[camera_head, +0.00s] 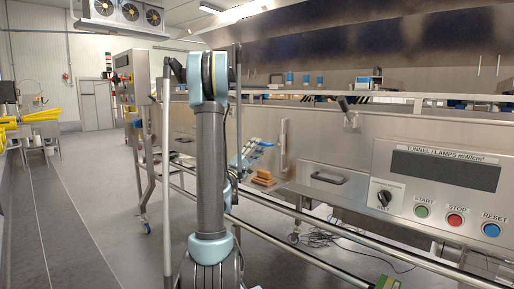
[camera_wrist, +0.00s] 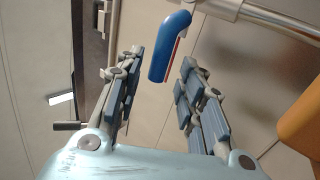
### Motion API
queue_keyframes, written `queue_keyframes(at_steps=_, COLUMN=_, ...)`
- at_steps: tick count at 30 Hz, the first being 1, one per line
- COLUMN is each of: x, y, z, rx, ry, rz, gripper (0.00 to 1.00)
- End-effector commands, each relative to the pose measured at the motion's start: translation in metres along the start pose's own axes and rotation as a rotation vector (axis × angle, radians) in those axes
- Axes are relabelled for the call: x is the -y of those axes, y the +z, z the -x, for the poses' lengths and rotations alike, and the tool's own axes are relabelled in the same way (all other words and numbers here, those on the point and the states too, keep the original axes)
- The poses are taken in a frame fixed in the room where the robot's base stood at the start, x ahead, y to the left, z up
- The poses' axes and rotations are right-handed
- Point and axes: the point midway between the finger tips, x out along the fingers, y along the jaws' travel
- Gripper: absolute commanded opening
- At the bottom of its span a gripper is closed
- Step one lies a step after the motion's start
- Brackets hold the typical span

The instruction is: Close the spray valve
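A blue lever (camera_wrist: 170,47) with a red stripe, probably the spray valve's handle, shows in the wrist view, beside a metal pipe (camera_wrist: 265,17). Its joint with the pipe is out of the picture. My gripper (camera_wrist: 161,66) is open, one finger on each side of the lever's lower end. Gaps show on both sides; I cannot tell how deep the lever sits between the fingers. In the head view my gripper (camera_head: 258,147) is small, right of my arm, in front of the steel machine side. I cannot make out the lever there.
An orange block (camera_head: 264,178) sits below my gripper; an orange thing also shows at the wrist view's right edge (camera_wrist: 302,120). Steel rails (camera_head: 330,225) run along the machine. A control panel (camera_head: 437,185) is at right. The floor aisle (camera_head: 80,215) at left is clear.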

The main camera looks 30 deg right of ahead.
Motion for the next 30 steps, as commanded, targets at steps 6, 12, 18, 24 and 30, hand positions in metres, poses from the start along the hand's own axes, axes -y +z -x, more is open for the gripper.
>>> queue_keyframes(at_steps=6, x=-0.016, y=-0.001, z=0.033, rx=-0.003, ry=0.000, rz=-0.002, gripper=0.35)
queue_keyframes(at_steps=12, x=-0.033, y=-0.001, z=0.057, rx=-0.004, ry=0.000, rz=-0.003, gripper=0.35)
queue_keyframes(at_steps=18, x=-0.048, y=0.000, z=0.080, rx=-0.003, ry=-0.001, rz=-0.002, gripper=0.35)
queue_keyframes(at_steps=24, x=-0.059, y=0.000, z=0.097, rx=-0.003, ry=0.000, rz=-0.002, gripper=0.35)
queue_keyframes(at_steps=30, x=-0.065, y=0.001, z=0.106, rx=-0.001, ry=-0.001, rz=0.000, gripper=0.35)
